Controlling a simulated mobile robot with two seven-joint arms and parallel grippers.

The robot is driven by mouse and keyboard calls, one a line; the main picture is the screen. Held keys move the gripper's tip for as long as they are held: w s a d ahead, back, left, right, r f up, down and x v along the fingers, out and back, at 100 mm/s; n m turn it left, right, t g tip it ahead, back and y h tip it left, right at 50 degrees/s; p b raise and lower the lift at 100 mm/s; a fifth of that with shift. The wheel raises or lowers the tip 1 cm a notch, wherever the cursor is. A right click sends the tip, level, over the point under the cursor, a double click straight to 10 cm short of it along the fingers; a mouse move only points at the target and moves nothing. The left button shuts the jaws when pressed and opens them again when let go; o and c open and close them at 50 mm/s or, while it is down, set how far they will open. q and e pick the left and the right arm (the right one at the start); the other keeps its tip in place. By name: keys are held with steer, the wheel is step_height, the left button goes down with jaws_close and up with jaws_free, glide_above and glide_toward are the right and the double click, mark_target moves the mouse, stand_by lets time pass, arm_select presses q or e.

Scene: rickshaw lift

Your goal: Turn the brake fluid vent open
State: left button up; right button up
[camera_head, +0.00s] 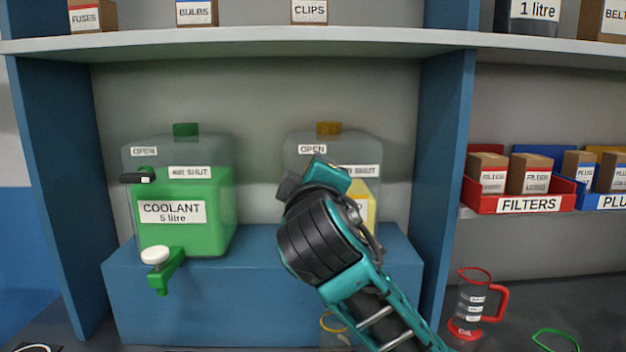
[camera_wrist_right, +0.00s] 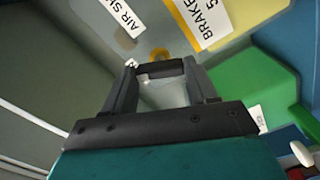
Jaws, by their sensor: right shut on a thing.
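The brake fluid container (camera_head: 339,147) stands on the right of the blue shelf block, grey-clear above with yellow fluid low down. An OPEN label (camera_head: 312,149) and a partly covered AIR SHUT label show on it. My right gripper (camera_head: 310,178) is in front of it and hides the vent in the head view. In the right wrist view, its fingers are shut on the black vent lever (camera_wrist_right: 160,68), below a yellow-brown vent fitting (camera_wrist_right: 160,53). How far the lever is turned is hard to tell. My left gripper is not in view.
The green coolant container (camera_head: 220,215) stands to the left, with its own black lever (camera_head: 136,179) and a white-knobbed tap (camera_head: 156,255). A blue upright (camera_head: 446,160) is to the right. A red-handled jug (camera_head: 470,305) stands at the lower right. A shelf (camera_head: 250,43) runs above.

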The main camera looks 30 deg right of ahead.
steer(key=n, duration=0.5)
steer(key=shift+n, duration=0.3)
steer(key=shift+f, duration=0.1)
stand_by(0.3)
steer(key=o, duration=1.1)
steer(key=shift+c, duration=0.2)
